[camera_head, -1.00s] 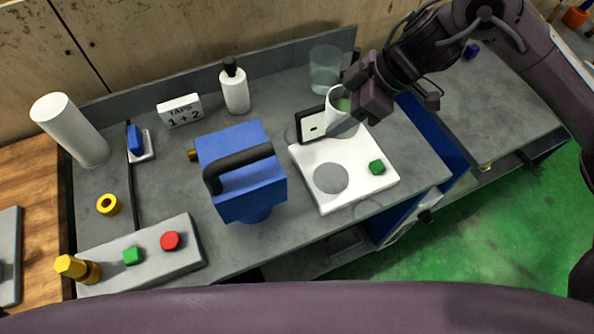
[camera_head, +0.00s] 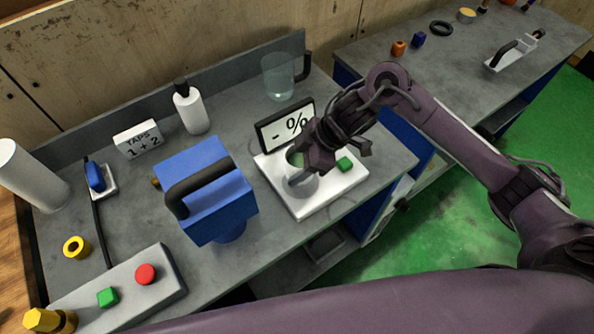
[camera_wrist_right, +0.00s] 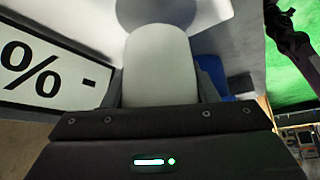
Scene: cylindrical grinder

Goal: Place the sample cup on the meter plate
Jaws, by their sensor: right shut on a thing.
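The meter's display (camera_head: 286,126) reads "- %". My right gripper (camera_head: 299,171) is shut on the cup near its rim. In the right wrist view the cup (camera_wrist_right: 158,65) fills the space between the fingers, and part of a grey disc (camera_wrist_right: 157,12) shows past it. My left gripper is out of view.
A green button (camera_head: 344,164) is on the meter base, right of the cup. A blue handled device (camera_head: 207,190) stands to the left. A clear jug (camera_head: 279,76) and a white bottle (camera_head: 190,108) stand behind. A red and green button box (camera_head: 128,287) is at front left.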

